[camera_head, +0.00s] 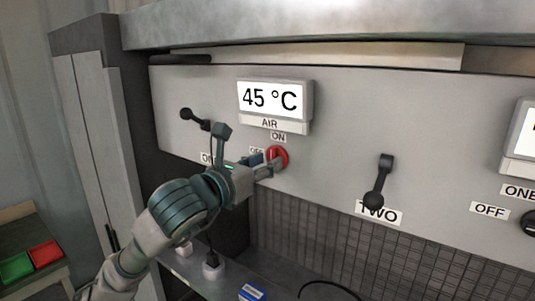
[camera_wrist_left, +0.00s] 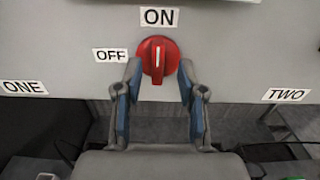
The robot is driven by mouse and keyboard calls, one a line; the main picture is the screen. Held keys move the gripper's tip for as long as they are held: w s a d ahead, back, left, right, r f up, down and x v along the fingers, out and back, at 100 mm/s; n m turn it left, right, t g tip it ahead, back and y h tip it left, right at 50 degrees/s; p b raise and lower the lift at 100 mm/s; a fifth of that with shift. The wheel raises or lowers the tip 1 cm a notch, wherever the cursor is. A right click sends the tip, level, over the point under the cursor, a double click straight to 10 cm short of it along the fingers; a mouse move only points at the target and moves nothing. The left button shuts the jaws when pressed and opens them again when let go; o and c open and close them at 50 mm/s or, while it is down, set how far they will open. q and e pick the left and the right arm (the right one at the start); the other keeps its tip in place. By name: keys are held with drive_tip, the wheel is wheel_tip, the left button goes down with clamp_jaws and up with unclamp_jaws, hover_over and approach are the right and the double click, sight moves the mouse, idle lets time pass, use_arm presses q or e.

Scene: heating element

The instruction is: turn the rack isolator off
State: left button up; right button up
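The rack isolator is a red rotary knob (camera_head: 279,155) on the grey panel below the 45 °C AIR display. In the left wrist view the red knob (camera_wrist_left: 159,56) has its white mark upright, pointing at the ON label (camera_wrist_left: 158,17); the OFF label (camera_wrist_left: 111,55) is to its left. My left gripper (camera_head: 266,164) is at the knob in the head view. In the left wrist view its fingers (camera_wrist_left: 159,75) are apart, one on each side of the knob, with nothing clamped between them. I cannot tell whether the tips touch the knob's rim. My right gripper is not in view.
A black lever (camera_head: 380,182) labelled TWO is to the right, and another black lever (camera_head: 195,118) is at the upper left. A second dial (camera_head: 530,222) shows at the right edge. A ledge with a blue box (camera_head: 253,292) lies below. Green and red trays (camera_head: 30,261) stand far left.

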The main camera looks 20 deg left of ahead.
use_arm(q)
drive_tip(key=shift+x, duration=1)
drive_tip(key=shift+a+f, duration=0.1)
drive_tip(key=shift+a, duration=0.2)
drive_tip(key=shift+c, duration=0.4)
drive_tip(key=shift+a, duration=0.1)
clamp_jaws()
drive_tip(key=shift+s+d, duration=0.2)
drive_tip(key=shift+d, duration=0.05)
